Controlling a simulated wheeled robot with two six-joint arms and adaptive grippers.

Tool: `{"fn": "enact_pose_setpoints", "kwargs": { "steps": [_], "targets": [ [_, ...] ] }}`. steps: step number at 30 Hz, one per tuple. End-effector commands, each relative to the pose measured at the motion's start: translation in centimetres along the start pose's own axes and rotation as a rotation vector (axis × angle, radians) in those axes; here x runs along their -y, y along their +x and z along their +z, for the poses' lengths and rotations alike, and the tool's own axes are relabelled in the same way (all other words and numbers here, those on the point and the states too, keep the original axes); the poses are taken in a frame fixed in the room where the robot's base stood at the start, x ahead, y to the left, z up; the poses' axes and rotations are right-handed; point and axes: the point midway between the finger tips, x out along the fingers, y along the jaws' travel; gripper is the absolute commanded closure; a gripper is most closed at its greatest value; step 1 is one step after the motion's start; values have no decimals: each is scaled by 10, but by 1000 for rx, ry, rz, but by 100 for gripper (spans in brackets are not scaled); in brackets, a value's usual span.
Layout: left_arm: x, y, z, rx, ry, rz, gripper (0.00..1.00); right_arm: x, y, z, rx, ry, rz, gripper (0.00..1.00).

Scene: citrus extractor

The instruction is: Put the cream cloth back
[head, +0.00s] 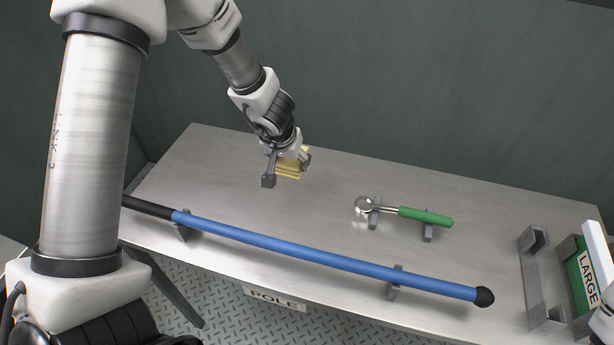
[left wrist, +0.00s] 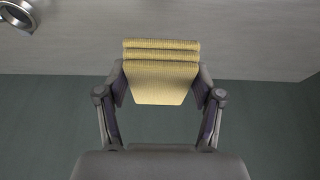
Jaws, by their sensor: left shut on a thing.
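The cream cloth (head: 288,168) is a folded, ribbed, yellowish bundle at the back left part of the metal table. My left gripper (head: 287,168) is shut on it, with one finger on each side. In the left wrist view the cloth (left wrist: 160,72) fills the space between the two fingers of the gripper (left wrist: 160,85). I cannot tell whether the cloth touches the table top. My right gripper does not show clearly; only a bit of white and dark arm is at the lower right edge of the head view.
A long blue pole (head: 320,259) lies on holders along the table's (head: 240,205) front. A green-handled scoop (head: 425,215) rests on two grey holders right of the cloth. A grey bracket (head: 541,280) and a green "LARGE" box (head: 583,280) stand at the right end.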

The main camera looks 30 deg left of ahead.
Motion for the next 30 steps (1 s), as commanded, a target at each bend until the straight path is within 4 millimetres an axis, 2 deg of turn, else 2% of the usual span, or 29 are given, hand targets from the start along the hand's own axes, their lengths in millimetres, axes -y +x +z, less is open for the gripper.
{"fn": "enact_pose_setpoints", "kwargs": {
  "steps": [11,24,27,30],
  "targets": [
    [0,2,1,0,0,0,84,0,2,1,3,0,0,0],
    [0,82,34,0,1,0,84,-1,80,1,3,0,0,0],
    [0,90,37,0,2,-1,84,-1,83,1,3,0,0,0],
    [0,89,37,-1,2,0,84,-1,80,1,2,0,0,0]
  ]
}}
